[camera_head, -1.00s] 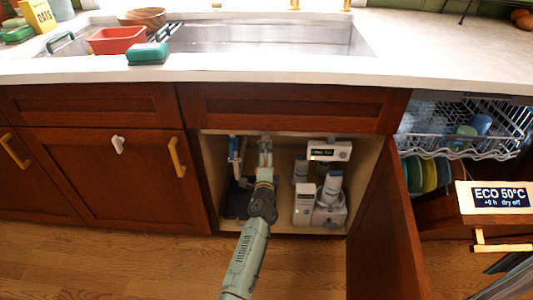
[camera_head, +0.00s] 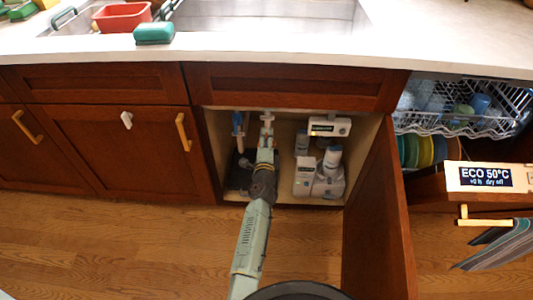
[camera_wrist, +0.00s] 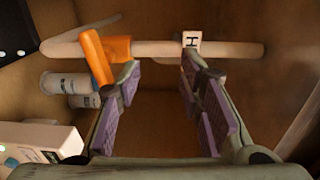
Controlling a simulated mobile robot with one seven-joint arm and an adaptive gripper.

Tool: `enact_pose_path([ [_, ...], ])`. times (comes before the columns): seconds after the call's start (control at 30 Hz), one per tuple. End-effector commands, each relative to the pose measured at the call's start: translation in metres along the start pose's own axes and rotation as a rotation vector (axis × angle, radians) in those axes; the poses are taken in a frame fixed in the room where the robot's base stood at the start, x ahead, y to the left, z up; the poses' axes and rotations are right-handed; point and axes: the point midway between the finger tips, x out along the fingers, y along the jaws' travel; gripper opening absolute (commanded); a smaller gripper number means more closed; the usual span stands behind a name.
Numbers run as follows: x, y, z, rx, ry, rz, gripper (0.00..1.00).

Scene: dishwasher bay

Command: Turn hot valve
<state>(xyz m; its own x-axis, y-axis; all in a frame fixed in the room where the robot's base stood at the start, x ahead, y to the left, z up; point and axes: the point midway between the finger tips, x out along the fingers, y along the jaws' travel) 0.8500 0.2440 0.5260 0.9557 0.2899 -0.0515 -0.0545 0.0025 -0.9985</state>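The hot valve shows in the wrist view as an orange lever (camera_wrist: 96,57) and an orange body (camera_wrist: 117,47) on a pale horizontal pipe (camera_wrist: 232,49). A white tag marked H (camera_wrist: 191,40) sits on the pipe to the right of the orange part. My gripper (camera_wrist: 159,78) is open, with purple pads apart and nothing held between them. Its left fingertip overlaps the lower end of the lever; I cannot tell whether they touch. In the head view my gripper (camera_head: 266,140) reaches into the open cabinet, just below a pale pipe fitting (camera_head: 268,118).
A blue-marked pipe (camera_head: 238,124) is left of my gripper. A white unit (camera_head: 329,126) and pale canisters (camera_head: 331,160) stand to its right. The open cabinet door (camera_head: 381,220) projects at right, near the open dishwasher's rack (camera_head: 462,122). Floor at left is clear.

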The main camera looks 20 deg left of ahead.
Motion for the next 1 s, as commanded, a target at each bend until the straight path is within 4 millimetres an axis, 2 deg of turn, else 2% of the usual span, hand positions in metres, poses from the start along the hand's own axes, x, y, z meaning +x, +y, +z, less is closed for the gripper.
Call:
enact_pose_path([
  [0.2, -0.012, 0.000, -0.003, -0.009, -0.001, 0.004, 0.34],
  [1.0, -0.040, 0.004, -0.003, -0.009, 0.000, 0.008, 0.34],
])
